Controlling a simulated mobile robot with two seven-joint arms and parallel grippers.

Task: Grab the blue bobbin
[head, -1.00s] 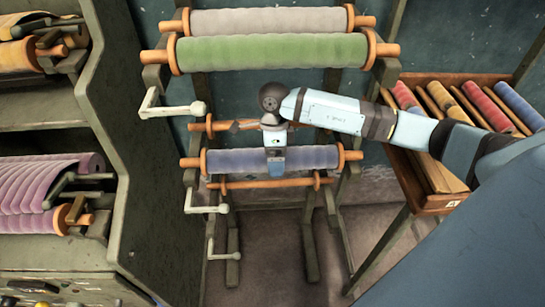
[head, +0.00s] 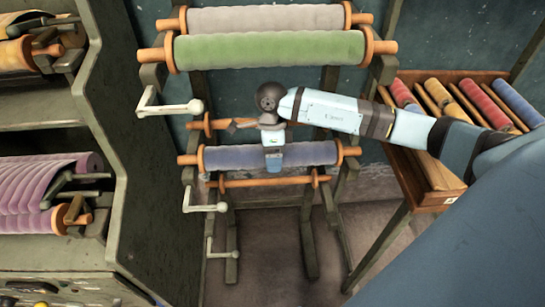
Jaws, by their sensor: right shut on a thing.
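The blue bobbin (head: 228,157) is a long blue roll with orange end discs and orange rod ends. It lies across the rack in the middle of the head view, below the green roll. My right gripper (head: 273,160) reaches in from the right and points down at the middle of the bobbin. It is shut on the bobbin, and its fingertips are partly hidden against the roll. My left gripper is not in the view.
A green roll (head: 270,50) and a pale roll (head: 265,19) rest above on the rack. White cranks (head: 170,108) stick out at its left. A shelf with purple rolls (head: 45,195) stands left. A wooden tray (head: 440,200) of small coloured rolls stands right.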

